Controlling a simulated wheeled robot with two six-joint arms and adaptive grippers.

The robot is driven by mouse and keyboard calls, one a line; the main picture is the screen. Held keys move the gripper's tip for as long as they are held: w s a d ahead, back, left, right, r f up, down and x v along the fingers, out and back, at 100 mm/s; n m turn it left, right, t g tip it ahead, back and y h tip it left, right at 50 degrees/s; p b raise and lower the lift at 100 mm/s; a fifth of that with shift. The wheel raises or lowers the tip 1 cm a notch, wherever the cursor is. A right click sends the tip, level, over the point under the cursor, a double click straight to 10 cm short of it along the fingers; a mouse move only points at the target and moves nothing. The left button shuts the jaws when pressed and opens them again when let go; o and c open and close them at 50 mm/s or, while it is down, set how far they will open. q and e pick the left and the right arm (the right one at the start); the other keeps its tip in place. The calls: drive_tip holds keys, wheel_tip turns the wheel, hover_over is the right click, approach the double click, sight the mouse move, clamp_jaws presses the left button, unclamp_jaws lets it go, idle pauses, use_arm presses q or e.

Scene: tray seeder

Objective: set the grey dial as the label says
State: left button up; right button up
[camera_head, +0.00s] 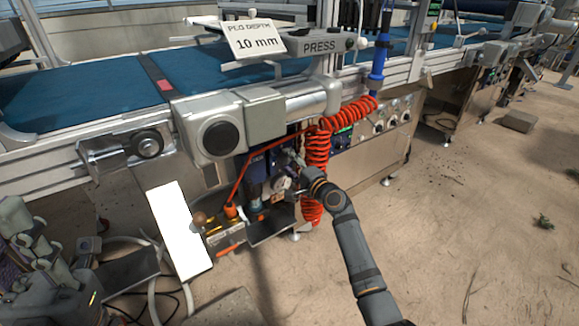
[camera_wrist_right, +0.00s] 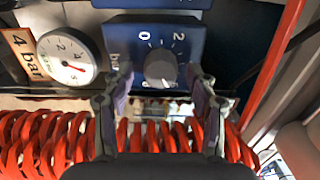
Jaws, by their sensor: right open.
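The grey dial (camera_wrist_right: 160,68) sits on a blue box (camera_wrist_right: 120,30) with a white scale; 0 and 2 are readable, the lower marks are partly hidden. I cannot tell where the dial points. My right gripper (camera_wrist_right: 160,90) is open, its fingers either side of the dial's lower part; contact is not clear. An orange-edged label (camera_wrist_right: 24,55) reads "4 bar", beside a round white gauge (camera_wrist_right: 69,57) with a red needle. In the head view my right gripper (camera_head: 291,172) is at the blue unit and hides the dial.
Red coiled hose (camera_head: 318,150) hangs close beside my right gripper and crosses the lower wrist view (camera_wrist_right: 55,135). A sign (camera_head: 255,40) above reads "10 mm", near a "PRESS" plate (camera_head: 320,46). A white panel (camera_head: 180,230) stands left. The floor at right is mostly free.

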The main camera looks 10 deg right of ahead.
drive_tip(key=shift+c, duration=0.4)
drive_tip(key=c, duration=1.1)
drive_tip(key=n+b, duration=0.2)
drive_tip(key=n, duration=0.1)
drive_tip(key=shift+f, duration=0.15)
drive_tip(key=n+b, duration=0.1)
drive_tip(key=n, duration=0.1)
drive_tip(key=shift+n+b, duration=0.4)
drive_tip(key=n+b, duration=0.2)
drive_tip(key=n, duration=0.2)
drive_tip(key=shift+n+b, duration=0.6)
drive_tip(key=shift+n, duration=0.3)
